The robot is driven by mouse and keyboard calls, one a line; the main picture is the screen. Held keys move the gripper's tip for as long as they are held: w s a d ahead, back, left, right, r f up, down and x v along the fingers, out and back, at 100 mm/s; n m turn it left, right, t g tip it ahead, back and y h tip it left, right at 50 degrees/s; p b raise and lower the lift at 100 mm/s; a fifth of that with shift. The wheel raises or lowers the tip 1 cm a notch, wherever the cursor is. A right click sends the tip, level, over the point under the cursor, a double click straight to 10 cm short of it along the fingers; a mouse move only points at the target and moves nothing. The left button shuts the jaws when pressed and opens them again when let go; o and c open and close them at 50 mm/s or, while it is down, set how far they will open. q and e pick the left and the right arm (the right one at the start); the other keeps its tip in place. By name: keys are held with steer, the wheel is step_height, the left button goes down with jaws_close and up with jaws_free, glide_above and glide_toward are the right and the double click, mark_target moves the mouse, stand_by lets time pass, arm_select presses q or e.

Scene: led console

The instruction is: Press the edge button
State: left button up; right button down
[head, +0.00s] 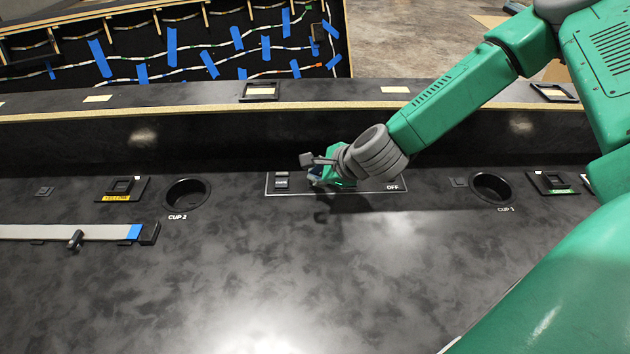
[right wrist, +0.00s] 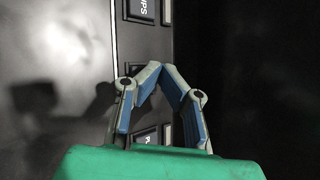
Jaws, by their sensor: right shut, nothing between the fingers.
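A panel outlined in white (head: 360,190) lies on the dark console, with a pair of small dark buttons (head: 281,181) at its left end and the word OFF at its right. Which button is the edge button, I cannot read. My right gripper (head: 314,172) is over this panel, just right of the pair, and hides its middle. In the right wrist view its fingertips (right wrist: 162,70) meet, shut and empty, between an upper button (right wrist: 141,12) ending in "IPS" and a lower button (right wrist: 146,137) partly hidden by the gripper. Contact cannot be told. My left gripper is out of view.
Cup holders stand left (head: 186,193) and right (head: 491,187) of the panel. Farther left are a yellow-labelled square (head: 122,188) and a grey strap (head: 65,232) with a blue end. A raised ledge (head: 200,120) runs behind. The front console surface is clear.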

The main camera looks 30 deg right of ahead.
steer(key=shift+d+f, duration=0.1)
steer(key=shift+f, duration=0.25)
steer(key=shift+r, duration=0.5)
steer(key=shift+r+p, duration=0.15)
steer(key=shift+p, duration=0.2)
step_height(320, 180, up, 6)
steer(key=p, duration=0.5)
